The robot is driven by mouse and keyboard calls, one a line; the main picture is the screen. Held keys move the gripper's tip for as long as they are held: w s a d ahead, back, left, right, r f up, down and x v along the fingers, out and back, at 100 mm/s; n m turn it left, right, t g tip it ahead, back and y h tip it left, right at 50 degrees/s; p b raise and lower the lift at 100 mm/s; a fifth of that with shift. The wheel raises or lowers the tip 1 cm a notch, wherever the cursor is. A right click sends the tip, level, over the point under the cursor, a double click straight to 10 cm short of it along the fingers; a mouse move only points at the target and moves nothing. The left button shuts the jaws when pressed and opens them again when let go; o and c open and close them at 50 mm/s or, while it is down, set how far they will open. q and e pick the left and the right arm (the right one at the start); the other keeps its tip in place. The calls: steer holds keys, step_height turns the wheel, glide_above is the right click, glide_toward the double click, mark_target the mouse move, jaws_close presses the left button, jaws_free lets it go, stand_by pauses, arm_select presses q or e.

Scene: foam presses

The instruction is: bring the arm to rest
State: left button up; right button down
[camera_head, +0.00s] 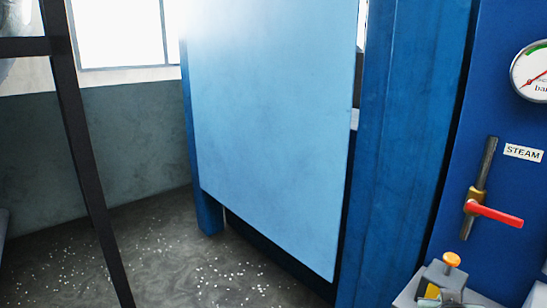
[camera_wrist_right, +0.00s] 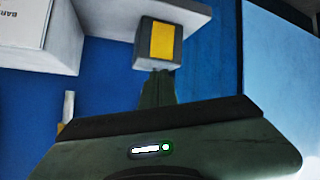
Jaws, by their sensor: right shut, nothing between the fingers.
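My right gripper (camera_wrist_right: 158,74) shows in the right wrist view as dark green fingers, shut and empty. Its tips are close to a grey block with a yellow patch (camera_wrist_right: 162,42); I cannot tell whether they touch it. A similar grey block with a yellow patch and an orange knob (camera_head: 446,276) is at the bottom right of the head view. Neither gripper shows in the head view. My left gripper is not in view.
A light blue panel (camera_head: 270,120) hangs in a blue frame (camera_head: 410,130). A red-handled valve (camera_head: 494,213) and a gauge (camera_head: 535,72) are at right. A dark post (camera_head: 85,150) stands left. Speckled floor (camera_head: 160,255) lies between. A white box (camera_wrist_right: 40,35) shows in the wrist view.

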steer(key=s+a+f+n+g+y, duration=0.3)
steer(key=s+a+f, duration=0.5)
steer(key=s+f, duration=0.3)
steer(key=s+a+f+n+g+y, duration=0.35)
steer(key=s+a+f, duration=0.5)
steer(key=s, duration=0.55)
step_height(320, 180, down, 26)
steer(key=s+g, duration=0.1)
steer(key=s+d+f, duration=0.1)
steer(key=s+f, duration=0.7)
steer(key=s+d+f+g, duration=0.1)
steer(key=s+d+f, duration=0.1)
steer(key=s+f, duration=0.7)
steer(key=shift+s+d+f, duration=0.15)
steer(key=shift+s+d, duration=0.05)
steer(key=shift+d, duration=0.05)
